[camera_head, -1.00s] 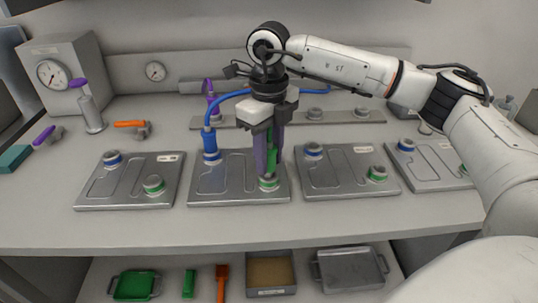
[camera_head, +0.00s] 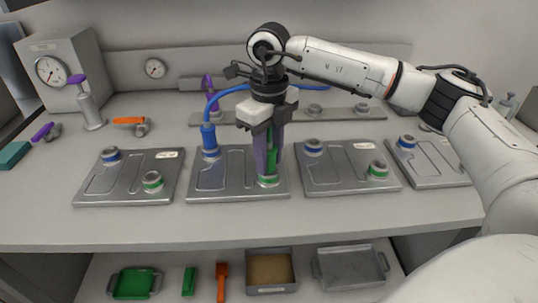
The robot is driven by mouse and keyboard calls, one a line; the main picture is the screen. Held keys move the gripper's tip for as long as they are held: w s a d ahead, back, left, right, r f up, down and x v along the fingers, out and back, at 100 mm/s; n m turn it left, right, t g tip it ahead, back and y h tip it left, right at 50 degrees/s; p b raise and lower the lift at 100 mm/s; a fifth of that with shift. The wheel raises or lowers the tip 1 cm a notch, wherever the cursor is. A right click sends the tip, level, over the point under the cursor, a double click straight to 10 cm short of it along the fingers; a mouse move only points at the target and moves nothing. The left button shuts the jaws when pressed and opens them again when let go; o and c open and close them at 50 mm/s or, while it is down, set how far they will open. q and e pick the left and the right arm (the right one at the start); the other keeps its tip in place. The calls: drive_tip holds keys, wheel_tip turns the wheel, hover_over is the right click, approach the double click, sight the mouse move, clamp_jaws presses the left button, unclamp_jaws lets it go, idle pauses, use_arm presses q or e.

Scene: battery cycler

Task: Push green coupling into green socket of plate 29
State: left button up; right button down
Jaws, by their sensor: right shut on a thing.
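My right gripper (camera_head: 266,150) points down over the second plate from the left (camera_head: 225,185). It is shut on the green coupling (camera_head: 272,160), which shows as a green strip between the fingers. The coupling's lower end is at the green-ringed socket (camera_head: 269,181) at that plate's front right; the fingers hide how deep it sits. A blue coupling (camera_head: 209,138) with a blue hose stands upright on the same plate's blue socket. The label of this plate is hidden or unreadable. My left gripper is not in view.
Other plates lie to the left (camera_head: 125,190) and right (camera_head: 345,180), each with blue and green sockets. The blue hose (camera_head: 228,92) arches behind my gripper. A gauge box (camera_head: 62,75) and an orange-handled valve (camera_head: 130,121) stand at the left. Trays (camera_head: 349,284) lie on the lower shelf.

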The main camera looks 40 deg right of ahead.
drive_tip(key=shift+f, duration=0.4)
drive_tip(key=shift+r, duration=0.1)
drive_tip(key=c, duration=0.8)
unclamp_jaws()
drive_tip(key=shift+c, duration=0.2)
wheel_tip(320, 180, up, 10)
drive_tip(key=shift+r+b, duration=0.15)
drive_tip(key=shift+b, duration=0.2)
drive_tip(key=shift+s, duration=0.1)
